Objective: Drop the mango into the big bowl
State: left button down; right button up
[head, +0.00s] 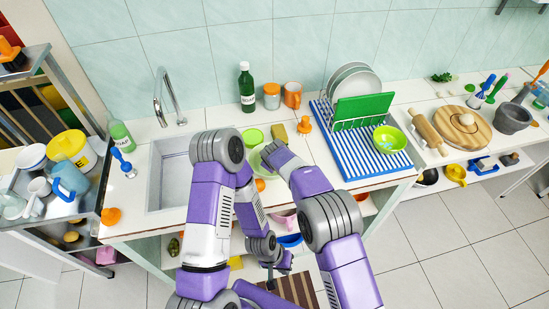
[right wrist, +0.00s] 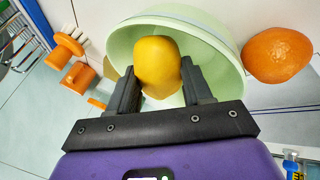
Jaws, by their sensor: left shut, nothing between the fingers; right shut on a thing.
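The mango (right wrist: 158,64) is yellow and sits between the fingers of my right gripper (right wrist: 160,88), which is shut on it. In the right wrist view, the big pale green bowl (right wrist: 222,70) lies directly behind the mango; its interior and rim show around it. I cannot tell whether mango and bowl touch. In the head view, the right gripper (head: 270,157) is over the bowl (head: 257,166) and hides much of it; the mango cannot be made out there. My left gripper (head: 272,268) is shut and empty, low in front of the counter.
An orange (right wrist: 278,55) lies beside the bowl. The sink (head: 168,178) is left; a dish rack with plates (head: 354,85) stands right on a striped mat (head: 340,157).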

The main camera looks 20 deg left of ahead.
jog(key=shift+f, duration=0.3)
jog(key=o, duration=1.2)
jog(key=shift+f, duration=0.1)
jog(key=v, duration=1.2)
